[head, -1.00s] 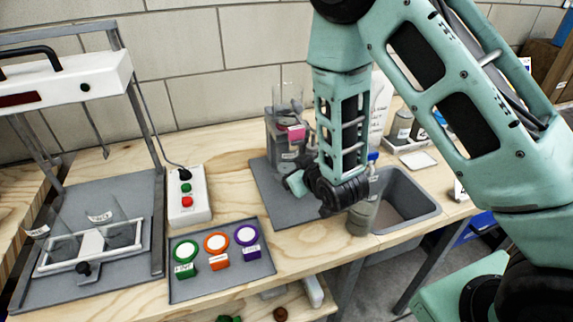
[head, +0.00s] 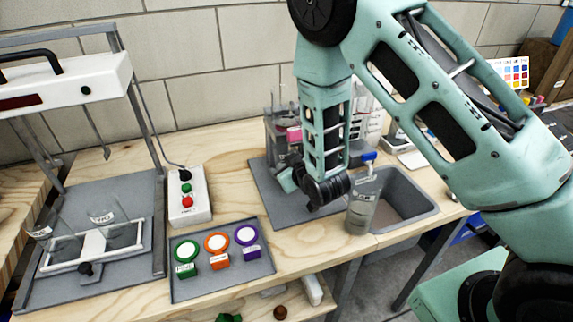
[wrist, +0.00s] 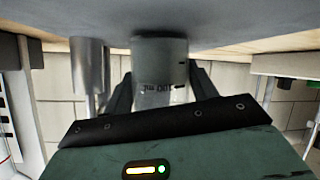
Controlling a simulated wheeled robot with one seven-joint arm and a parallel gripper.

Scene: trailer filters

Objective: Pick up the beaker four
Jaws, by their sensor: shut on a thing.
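My gripper (wrist: 160,90) is shut on a clear glass beaker (wrist: 162,96) with "100 ml" print, seen between its two dark fingers in the wrist view. The beaker's grey-green part (wrist: 160,58) reaches toward the grey surface (wrist: 230,15) at the top of that view. Whether it touches that surface I cannot tell. No number four is readable on it. In the head view my arm hides the fingers and the held beaker, above the grey mat (head: 262,190) by the sink. Glassware with a pink label (head: 292,136) stands behind my wrist.
A tray (head: 190,287) with green, orange and purple lidded items lies in front. A framed stand (head: 75,75) with two glass vessels is at left. A silver cylinder (wrist: 88,65) is close beside the beaker.

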